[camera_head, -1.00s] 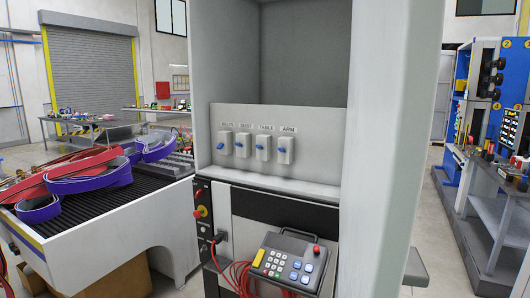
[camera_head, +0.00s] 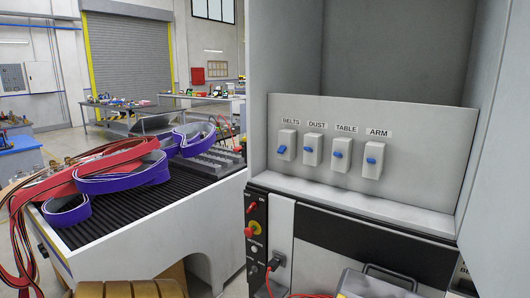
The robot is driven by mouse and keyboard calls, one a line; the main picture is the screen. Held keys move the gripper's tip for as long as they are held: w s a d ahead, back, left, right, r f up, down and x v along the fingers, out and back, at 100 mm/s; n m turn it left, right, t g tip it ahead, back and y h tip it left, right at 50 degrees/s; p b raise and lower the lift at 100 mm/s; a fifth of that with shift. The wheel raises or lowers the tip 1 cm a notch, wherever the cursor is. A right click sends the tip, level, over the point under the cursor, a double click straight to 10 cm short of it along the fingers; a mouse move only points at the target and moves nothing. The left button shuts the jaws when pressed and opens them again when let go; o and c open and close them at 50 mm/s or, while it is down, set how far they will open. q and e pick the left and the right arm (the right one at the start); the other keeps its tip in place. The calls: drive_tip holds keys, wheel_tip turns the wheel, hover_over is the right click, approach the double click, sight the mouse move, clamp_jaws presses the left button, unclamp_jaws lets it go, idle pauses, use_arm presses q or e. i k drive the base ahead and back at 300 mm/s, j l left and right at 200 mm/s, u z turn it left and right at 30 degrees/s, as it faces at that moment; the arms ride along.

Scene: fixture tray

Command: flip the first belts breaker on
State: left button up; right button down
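The belts breaker (camera_head: 287,144) is the leftmost of the light grey switches on the panel (camera_head: 400,130) inside an open grey cabinet, under the label BELTS. Its blue lever (camera_head: 281,149) sits low and to the left on the switch body. To its right are the dust breaker (camera_head: 313,149), the table breaker (camera_head: 341,153) and the arm breaker (camera_head: 374,159), each with a blue lever. I see only one switch labelled BELTS. I cannot tell on from off for sure. Neither of my grippers is in view.
The cabinet's side wall (camera_head: 258,90) stands left of the switches, and a ledge (camera_head: 350,200) runs below them. Below are a red-knobbed control strip (camera_head: 256,230) and a grey box (camera_head: 375,284). A conveyor (camera_head: 150,240) with purple and red belts stands left. The space before the switches is clear.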

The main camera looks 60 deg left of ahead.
sight(282, 149)
drive_tip(key=j+u, duration=0.25)
drive_tip(key=j, duration=1.3)
drive_tip(key=j+z, duration=0.35)
drive_tip(key=k+j+z, duration=0.15)
drive_tip(key=j+z, duration=0.25)
drive_tip(key=i+j+u, duration=0.1)
drive_tip(key=j+u, duration=0.3)
drive_tip(key=u, duration=0.4)
drive_tip(key=i+u, duration=0.1)
drive_tip(key=u, duration=0.75)
drive_tip(key=i+u, duration=0.1)
drive_tip(key=u, duration=0.7)
drive_tip(key=i+l, duration=0.05)
